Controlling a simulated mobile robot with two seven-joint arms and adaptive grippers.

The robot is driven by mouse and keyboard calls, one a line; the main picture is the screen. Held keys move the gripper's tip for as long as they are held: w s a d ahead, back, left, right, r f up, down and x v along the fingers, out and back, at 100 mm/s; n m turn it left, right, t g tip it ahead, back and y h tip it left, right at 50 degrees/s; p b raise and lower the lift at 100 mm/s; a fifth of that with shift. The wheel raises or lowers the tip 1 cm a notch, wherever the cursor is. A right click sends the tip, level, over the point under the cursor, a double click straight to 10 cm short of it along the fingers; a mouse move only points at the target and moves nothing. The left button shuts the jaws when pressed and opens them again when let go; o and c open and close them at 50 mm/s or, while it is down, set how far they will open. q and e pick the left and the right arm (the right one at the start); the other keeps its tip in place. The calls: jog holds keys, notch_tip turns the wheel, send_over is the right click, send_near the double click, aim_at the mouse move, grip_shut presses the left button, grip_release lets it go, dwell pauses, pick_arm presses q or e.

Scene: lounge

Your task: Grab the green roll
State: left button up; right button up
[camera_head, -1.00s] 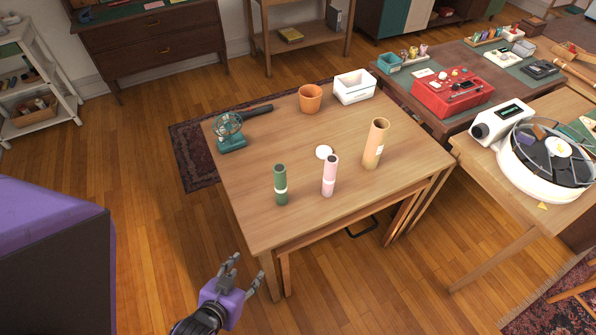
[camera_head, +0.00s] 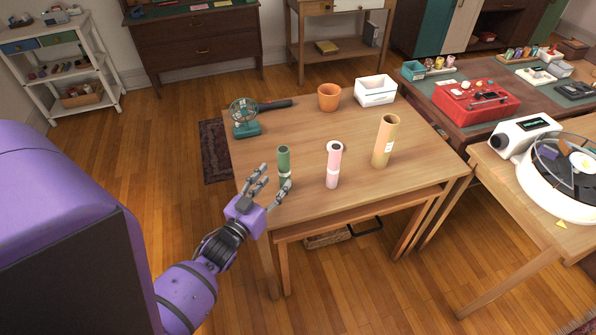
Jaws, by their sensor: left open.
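The green roll (camera_head: 284,163) stands upright near the front left of the wooden table (camera_head: 345,205); its lower part is partly hidden by a finger. My left gripper (camera_head: 270,183) is open, with its fingers pointing up toward the roll from the front left. One finger overlaps the roll's lower part in the picture; I cannot tell whether it touches. My right gripper is not in view.
A pink roll (camera_head: 333,166) stands right of the green roll, and a taller tan roll (camera_head: 385,142) farther right.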

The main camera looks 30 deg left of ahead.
aim_at(281, 169)
pick_arm(q)
jog(key=shift+w+a+r, duration=0.1)
jog(key=shift+w+r, duration=0.1)
jog(key=shift+w, duration=0.1)
jog(key=shift+w+a+r, duration=0.1)
jog(key=shift+w+r, duration=0.05)
jog(key=shift+w, duration=0.05)
jog(key=shift+w+a, duration=0.15)
jog(key=shift+w, duration=0.85)
jog(key=w, duration=0.2)
jog(key=shift+w, duration=0.35)
jog(key=shift+w+a, duration=0.1)
jog(key=shift+w, duration=0.5)
jog(key=shift+c, duration=0.5)
jog(key=c, duration=1.2)
grip_shut()
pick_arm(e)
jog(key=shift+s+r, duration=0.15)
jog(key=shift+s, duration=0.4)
